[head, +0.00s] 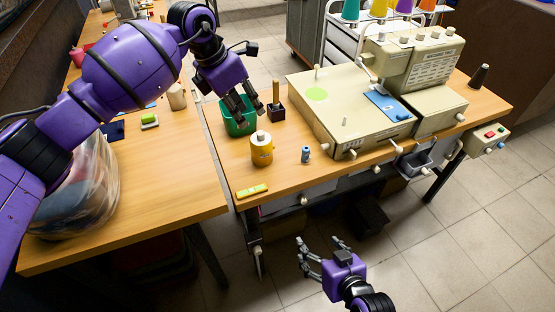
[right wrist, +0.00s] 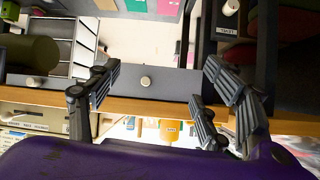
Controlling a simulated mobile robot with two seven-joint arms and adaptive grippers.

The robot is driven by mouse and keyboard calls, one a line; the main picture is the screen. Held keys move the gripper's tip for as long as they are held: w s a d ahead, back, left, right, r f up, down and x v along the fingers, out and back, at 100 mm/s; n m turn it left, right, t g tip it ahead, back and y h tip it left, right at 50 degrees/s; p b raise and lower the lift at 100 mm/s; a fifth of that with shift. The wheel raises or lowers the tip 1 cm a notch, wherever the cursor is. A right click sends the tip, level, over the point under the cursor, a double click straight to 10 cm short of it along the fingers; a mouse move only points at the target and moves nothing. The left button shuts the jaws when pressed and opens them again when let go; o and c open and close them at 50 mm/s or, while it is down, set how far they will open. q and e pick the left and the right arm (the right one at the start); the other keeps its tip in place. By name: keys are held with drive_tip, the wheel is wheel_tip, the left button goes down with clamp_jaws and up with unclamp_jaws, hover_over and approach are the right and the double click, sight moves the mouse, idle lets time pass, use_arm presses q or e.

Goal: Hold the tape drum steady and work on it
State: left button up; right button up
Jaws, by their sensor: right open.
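No object here is clearly a tape drum. A yellow, white-capped cylinder (head: 261,148) stands upright near the front left of the sewing table; it also shows small in the right wrist view (right wrist: 169,131). A plain tan cylinder (head: 176,97) stands on the left table. My left gripper (head: 241,112) points down at the green bin (head: 231,124), behind and left of the yellow cylinder; its finger gap is unclear. My right gripper (head: 306,258) is open and empty, low in front of the sewing table and apart from it. Its spread fingers also show in the right wrist view (right wrist: 155,100).
A beige sewing machine (head: 335,108) fills the sewing table's right part. A wooden-handled tool in a dark block (head: 275,104), a small blue spool (head: 305,154) and a yellow-green bar (head: 252,191) are nearby. A bagged bundle (head: 80,195) is at left.

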sight(267, 153)
drive_tip(key=w+a+r+y, duration=0.1)
drive_tip(key=w+a+r, duration=0.1)
drive_tip(key=w+r, duration=0.2)
drive_tip(key=w+a+r+n+t+y, duration=0.1)
drive_tip(key=w+a+r, duration=0.2)
drive_tip(key=w+r, duration=0.2)
drive_tip(key=w+a+r+n+t+y, duration=0.1)
drive_tip(key=w+a+r, duration=0.1)
drive_tip(key=w+r, duration=0.2)
drive_tip(key=shift+w+a+r, duration=0.1)
drive_tip(key=shift+w+a, duration=0.05)
drive_tip(key=shift+w, duration=0.8)
drive_tip(key=shift+w+a+r, duration=0.1)
drive_tip(key=shift+w+a, duration=0.05)
drive_tip(key=shift+w, duration=0.75)
drive_tip(key=shift+w+a+r+n+y, duration=0.2)
drive_tip(key=shift+w+a+n, duration=0.2)
drive_tip(key=shift+w+a, duration=0.15)
drive_tip(key=shift+w+a+r+n+y, duration=0.2)
drive_tip(key=shift+w+a+n, duration=0.2)
drive_tip(key=shift+w, duration=0.15)
drive_tip(key=shift+w+a, duration=0.2)
drive_tip(key=shift+w, duration=0.1)
drive_tip(key=x, duration=0.7)
drive_tip(key=shift+w+a+f, duration=0.1)
drive_tip(key=shift+w+a, duration=0.1)
drive_tip(key=c, duration=1.2)
